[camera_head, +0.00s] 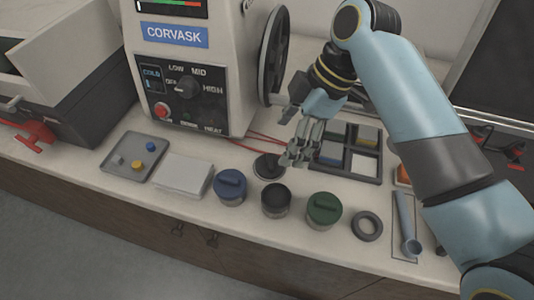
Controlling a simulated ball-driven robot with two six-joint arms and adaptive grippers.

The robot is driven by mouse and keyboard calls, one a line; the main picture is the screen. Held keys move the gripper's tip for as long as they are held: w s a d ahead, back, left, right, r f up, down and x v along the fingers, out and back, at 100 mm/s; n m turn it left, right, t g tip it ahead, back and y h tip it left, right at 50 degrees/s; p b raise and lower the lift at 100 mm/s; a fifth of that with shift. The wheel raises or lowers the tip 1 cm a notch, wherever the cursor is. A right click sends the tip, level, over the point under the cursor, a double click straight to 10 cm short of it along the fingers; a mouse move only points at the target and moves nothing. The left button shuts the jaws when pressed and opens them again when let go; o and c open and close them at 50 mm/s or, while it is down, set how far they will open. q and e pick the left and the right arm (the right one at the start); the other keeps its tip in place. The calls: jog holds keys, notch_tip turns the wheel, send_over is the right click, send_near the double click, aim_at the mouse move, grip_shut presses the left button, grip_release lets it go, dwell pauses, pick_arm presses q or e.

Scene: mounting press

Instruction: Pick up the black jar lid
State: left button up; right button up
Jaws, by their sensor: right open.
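The black jar lid (268,167) is a dark disc with a raised grip, lying on the bench behind the black jar (276,201). The black jar has no lid on it and its dark inside shows. My right gripper (293,160) is open and points down, with its fingertips just right of the lid and close to its edge. I cannot tell whether they touch it. Nothing shows between the fingers. My left gripper is not in view.
A blue-lidded jar (230,187) and a green-lidded jar (323,209) flank the black jar. A divided dark tray (378,182) stands right of the gripper. The CORVASK press (190,75) rises behind. A dark ring (366,226) and blue scoop (406,225) lie at front right.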

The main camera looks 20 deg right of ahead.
aim_at(271, 161)
jog(key=shift+x, duration=1.15)
jog(key=shift+w+a+f, duration=0.1)
jog(key=shift+a+f, duration=0.05)
jog(key=shift+f, duration=0.15)
jog(key=x, duration=0.4)
jog(key=shift+w+f, duration=0.2)
jog(key=shift+w, duration=0.05)
jog(key=shift+a+f, duration=0.1)
jog(key=shift+f, duration=0.1)
jog(key=shift+c, duration=0.7)
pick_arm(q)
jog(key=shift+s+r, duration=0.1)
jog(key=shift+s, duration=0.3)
pick_arm(e)
jog(key=c, duration=0.6)
